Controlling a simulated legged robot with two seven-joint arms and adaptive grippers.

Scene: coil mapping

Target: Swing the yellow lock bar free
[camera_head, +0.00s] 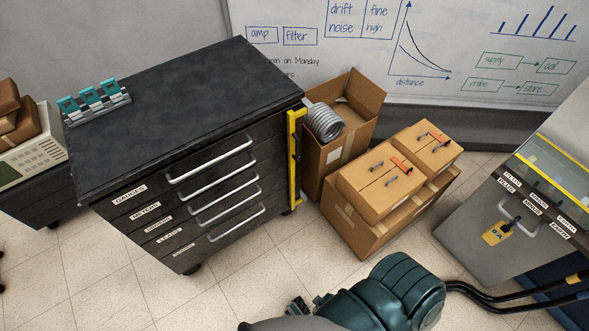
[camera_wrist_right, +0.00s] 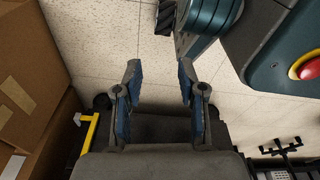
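The yellow lock bar (camera_head: 293,160) stands upright along the front right edge of the dark drawer cabinet (camera_head: 190,95), beside the drawer handles. All the drawers look shut. Part of a yellow bar also shows at the lower left in the right wrist view (camera_wrist_right: 88,132). My right gripper (camera_head: 302,306) is low in front of the cabinet in the head view, apart from the bar and partly hidden by its own arm. In the right wrist view the gripper (camera_wrist_right: 159,72) has its two blue-padded fingers apart with nothing between them. My left gripper is not in view.
Cardboard boxes (camera_head: 365,225) stand right of the cabinet, and an open box holding a grey coil (camera_head: 324,122) is close behind the bar. A grey case with a yellow tag (camera_head: 496,232) is at the right. Tiled floor (camera_head: 275,250) is clear before the cabinet.

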